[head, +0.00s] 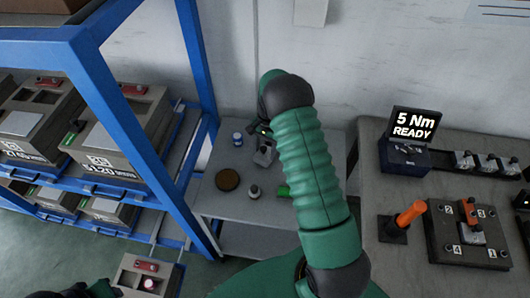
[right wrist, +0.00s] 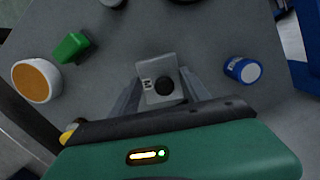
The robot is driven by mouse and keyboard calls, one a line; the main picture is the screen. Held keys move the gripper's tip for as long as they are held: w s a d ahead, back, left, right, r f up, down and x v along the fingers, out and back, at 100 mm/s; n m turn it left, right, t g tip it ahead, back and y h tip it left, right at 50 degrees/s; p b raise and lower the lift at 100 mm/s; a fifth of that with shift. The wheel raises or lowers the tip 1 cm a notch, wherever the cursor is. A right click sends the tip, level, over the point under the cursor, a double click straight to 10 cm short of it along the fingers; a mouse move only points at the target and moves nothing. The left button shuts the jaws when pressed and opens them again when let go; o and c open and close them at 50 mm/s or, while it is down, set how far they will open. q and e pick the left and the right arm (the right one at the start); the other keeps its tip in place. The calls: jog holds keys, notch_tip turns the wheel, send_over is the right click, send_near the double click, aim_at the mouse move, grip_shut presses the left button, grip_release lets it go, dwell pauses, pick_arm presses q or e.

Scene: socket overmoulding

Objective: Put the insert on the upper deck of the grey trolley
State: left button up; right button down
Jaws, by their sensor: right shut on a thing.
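In the head view the insert (head: 265,155) shows just below my right gripper (head: 265,138), over the back part of the grey trolley's upper deck (head: 225,206). I cannot tell whether the insert touches the deck. A dark and green part of my left arm (head: 98,289) shows at the bottom left edge; its fingers are not clear.
A blue rack (head: 100,90) with mould boxes stands left. A bench (head: 395,260) with a fixture stands right.

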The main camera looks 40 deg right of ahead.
jog(key=shift+f, duration=0.8)
jog(key=shift+w+d+f, duration=0.15)
jog(key=shift+d+f, duration=0.05)
jog(key=shift+f, duration=0.25)
jog(key=c, duration=0.7)
grip_release()
jog(key=shift+d, duration=0.15)
jog(key=shift+o, duration=0.9)
jog(key=shift+a, duration=0.2)
